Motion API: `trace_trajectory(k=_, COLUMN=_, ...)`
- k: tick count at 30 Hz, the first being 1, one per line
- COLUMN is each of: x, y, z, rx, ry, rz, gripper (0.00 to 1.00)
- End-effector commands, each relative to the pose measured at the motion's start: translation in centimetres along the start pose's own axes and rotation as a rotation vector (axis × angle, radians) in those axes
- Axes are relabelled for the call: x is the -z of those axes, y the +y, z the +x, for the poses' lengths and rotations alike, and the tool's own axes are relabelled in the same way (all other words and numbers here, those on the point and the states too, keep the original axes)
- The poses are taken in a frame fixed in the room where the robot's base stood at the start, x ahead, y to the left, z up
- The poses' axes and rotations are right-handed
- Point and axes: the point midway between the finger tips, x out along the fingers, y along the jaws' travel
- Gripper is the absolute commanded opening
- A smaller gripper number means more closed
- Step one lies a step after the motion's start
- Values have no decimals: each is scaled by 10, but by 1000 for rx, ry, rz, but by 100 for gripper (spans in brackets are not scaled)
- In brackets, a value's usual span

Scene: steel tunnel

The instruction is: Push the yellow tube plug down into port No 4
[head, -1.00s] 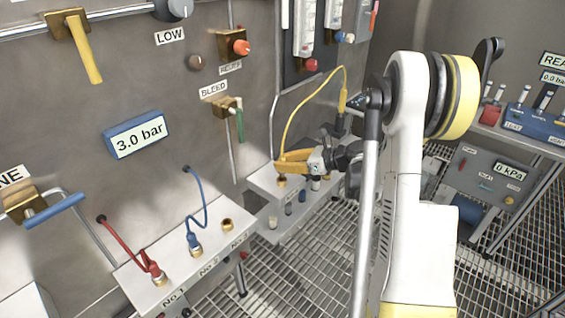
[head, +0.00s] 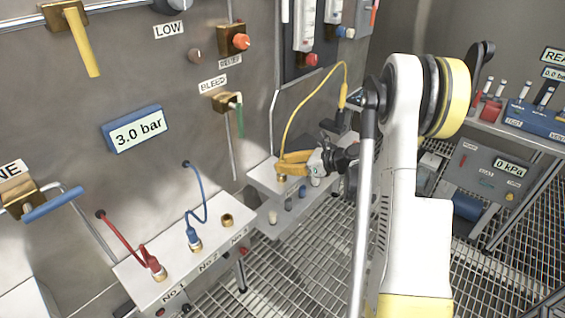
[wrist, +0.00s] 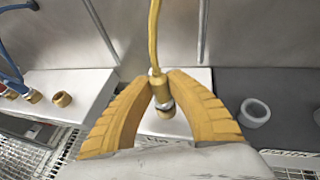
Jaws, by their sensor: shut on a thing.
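My gripper (wrist: 163,85) has yellow ribbed fingers, shut on the yellow tube plug (wrist: 157,82). In the wrist view the plug is roughly upright, with its yellow tube rising from the top. Its metal lower end is over or at the brass port (wrist: 166,110), which I take for No 4; I cannot tell how deep it sits. In the head view my gripper (head: 290,164) is just above the brass port (head: 281,178) on the pale block, and the tube (head: 296,110) arcs up and to the right. The port label is mostly hidden.
Left of it, a block (head: 216,245) carries ports No 1 to No 3, with a red plug (head: 153,262) and a blue plug (head: 194,242) in two; the third (head: 228,220) is empty. A grey cup-like ring (wrist: 255,112) lies to the right in the wrist view. The steel wall is close behind.

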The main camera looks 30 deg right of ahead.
Motion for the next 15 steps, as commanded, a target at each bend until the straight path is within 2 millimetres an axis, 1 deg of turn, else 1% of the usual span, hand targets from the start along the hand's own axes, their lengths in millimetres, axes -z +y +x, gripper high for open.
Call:
trace_trajectory(k=7, x=6, y=0, z=2, rx=0, ry=0, rz=0, gripper=0)
trace_trajectory(k=8, x=6, y=0, z=2, rx=0, ry=0, rz=0, gripper=24)
trace_trajectory(k=9, x=6, y=0, z=2, rx=0, ry=0, rz=0, gripper=37)
trace_trajectory(k=10, x=6, y=0, z=2, rx=0, ry=0, rz=0, gripper=41)
trace_trajectory(k=15, x=6, y=0, z=2, rx=0, ry=0, rz=0, gripper=41)
